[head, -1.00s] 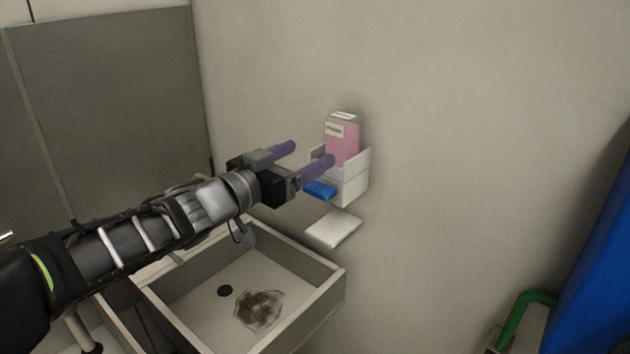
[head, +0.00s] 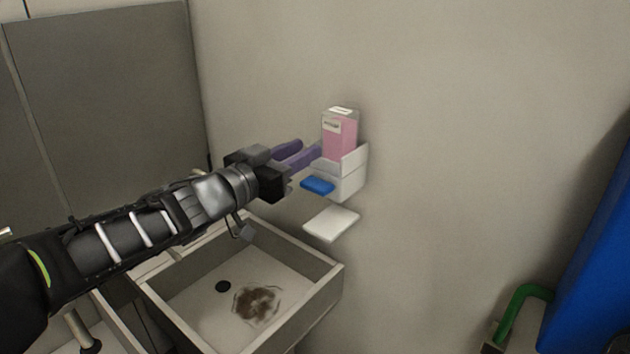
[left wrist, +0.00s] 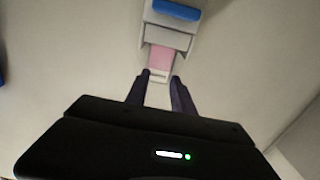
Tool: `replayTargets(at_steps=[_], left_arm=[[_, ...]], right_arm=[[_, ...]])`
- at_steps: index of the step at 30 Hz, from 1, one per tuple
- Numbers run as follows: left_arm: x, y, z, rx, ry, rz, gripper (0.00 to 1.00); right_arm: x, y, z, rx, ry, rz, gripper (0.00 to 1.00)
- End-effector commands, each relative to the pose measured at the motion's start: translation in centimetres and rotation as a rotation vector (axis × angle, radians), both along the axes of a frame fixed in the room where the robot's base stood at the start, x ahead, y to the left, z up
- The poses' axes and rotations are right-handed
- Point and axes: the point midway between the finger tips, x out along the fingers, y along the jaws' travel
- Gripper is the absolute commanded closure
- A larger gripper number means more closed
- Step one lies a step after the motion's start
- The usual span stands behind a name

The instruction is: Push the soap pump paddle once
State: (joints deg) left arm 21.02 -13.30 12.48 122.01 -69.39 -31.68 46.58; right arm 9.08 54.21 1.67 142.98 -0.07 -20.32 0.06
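The soap pump is a white wall bracket (head: 350,180) holding a pink soap container (head: 341,138) with a pale label. Its blue paddle (head: 317,186) sticks out low at the front. In the left wrist view, the paddle (left wrist: 176,10) is at the top edge, with the pink container (left wrist: 160,60) below it. My left gripper (head: 308,150) has purple fingers with a narrow gap between them. It is empty, left of the pump and a little above the paddle; I cannot tell whether it touches the bracket. My right gripper is not in view.
A white tray (head: 331,223) is on the wall under the paddle. A sink (head: 300,318) with a brown stain and a dark drain stands below. A grey panel (head: 115,110) is at the left. A blue object (head: 600,265) and green pipe (head: 515,310) are at the right.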

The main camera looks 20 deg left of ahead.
Motion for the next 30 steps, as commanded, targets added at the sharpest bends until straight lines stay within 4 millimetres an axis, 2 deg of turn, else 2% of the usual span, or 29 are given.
replayTargets(at_steps=[1,10,30], left_arm=[[0.0,0.0,0.0,0.0,0.0,0.0,0.76],[0.0,0.0,0.0,0.0,0.0,0.0,1.0],[0.0,0.0,0.0,0.0,0.0,0.0,1.0]], right_arm=[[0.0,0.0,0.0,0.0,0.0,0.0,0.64],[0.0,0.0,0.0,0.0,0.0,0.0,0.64],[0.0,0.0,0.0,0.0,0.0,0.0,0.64]])
